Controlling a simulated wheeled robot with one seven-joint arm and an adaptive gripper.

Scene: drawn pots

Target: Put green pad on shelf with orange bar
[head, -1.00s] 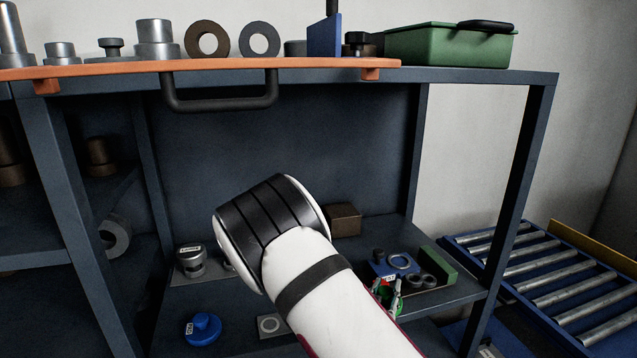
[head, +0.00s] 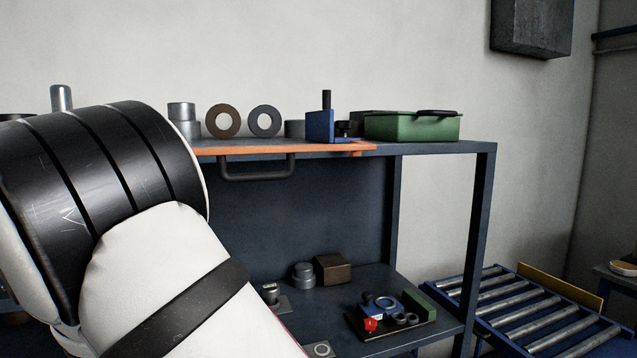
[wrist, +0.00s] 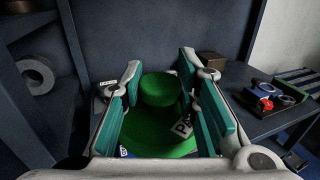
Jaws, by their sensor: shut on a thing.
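In the wrist view, a green pad (wrist: 160,122) with a round raised knob and a white label sits between the teal fingers of my gripper (wrist: 168,98), which is shut on it. My gripper and the pad do not show in the head view, where my arm covers the lower left. The shelf with the orange bar (head: 290,148) is the top shelf, with the bar along its front edge and a dark handle below. In the wrist view the pad is seen against the dark back panel of the rack.
On the top shelf stand metal cylinders, a brown ring (head: 222,121), a grey ring (head: 264,121), a blue bracket (head: 320,126) and a green box (head: 412,127). The lower shelf holds a brown block (head: 333,268) and a tray (head: 392,331) of small parts. A roller conveyor (head: 540,310) is at right.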

